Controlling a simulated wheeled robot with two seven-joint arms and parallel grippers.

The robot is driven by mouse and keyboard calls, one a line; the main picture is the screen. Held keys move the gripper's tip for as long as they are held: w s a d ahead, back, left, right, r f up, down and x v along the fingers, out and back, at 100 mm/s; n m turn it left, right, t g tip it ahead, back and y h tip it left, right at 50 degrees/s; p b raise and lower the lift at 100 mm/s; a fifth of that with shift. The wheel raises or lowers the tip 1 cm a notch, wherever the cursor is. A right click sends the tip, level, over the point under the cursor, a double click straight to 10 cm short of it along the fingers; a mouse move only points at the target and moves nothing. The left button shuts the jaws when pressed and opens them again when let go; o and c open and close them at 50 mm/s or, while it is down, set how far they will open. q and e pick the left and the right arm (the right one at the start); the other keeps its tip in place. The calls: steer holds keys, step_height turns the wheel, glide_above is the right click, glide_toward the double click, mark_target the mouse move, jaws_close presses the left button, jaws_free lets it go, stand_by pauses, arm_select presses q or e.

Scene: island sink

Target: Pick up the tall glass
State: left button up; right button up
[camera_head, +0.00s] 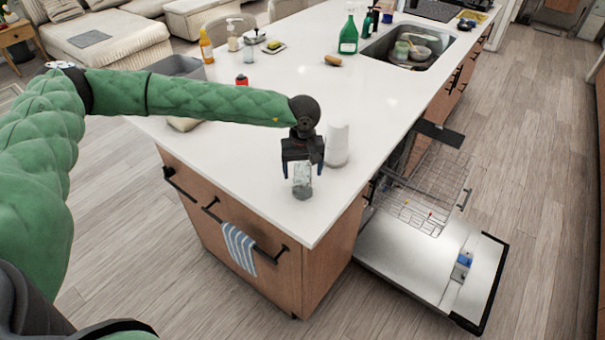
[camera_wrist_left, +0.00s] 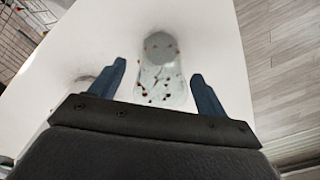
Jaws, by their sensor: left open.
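The tall glass (camera_head: 302,182) is clear and stands near the front corner of the white island counter. My left gripper (camera_head: 302,168) is open just above and behind it, its two fingers pointing down toward it. In the left wrist view, the glass (camera_wrist_left: 162,72) lies between and a little beyond the two blue fingertips (camera_wrist_left: 158,70), with space on both sides; small dark and reddish specks show on it. Whether the fingers reach beside its wall cannot be told. My right gripper is not in view.
A white paper roll or cylinder (camera_head: 338,145) stands close to the right of my left gripper. An open dishwasher with a pulled-out rack (camera_head: 425,190) is right of the island. Bottles (camera_head: 349,35) and a sink (camera_head: 410,45) are farther back.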

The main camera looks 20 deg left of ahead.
arm_select(q)
steer(key=shift+f, duration=0.2)
steer(key=shift+c, duration=0.5)
steer(key=c, duration=1.1)
steer(key=shift+r, duration=0.1)
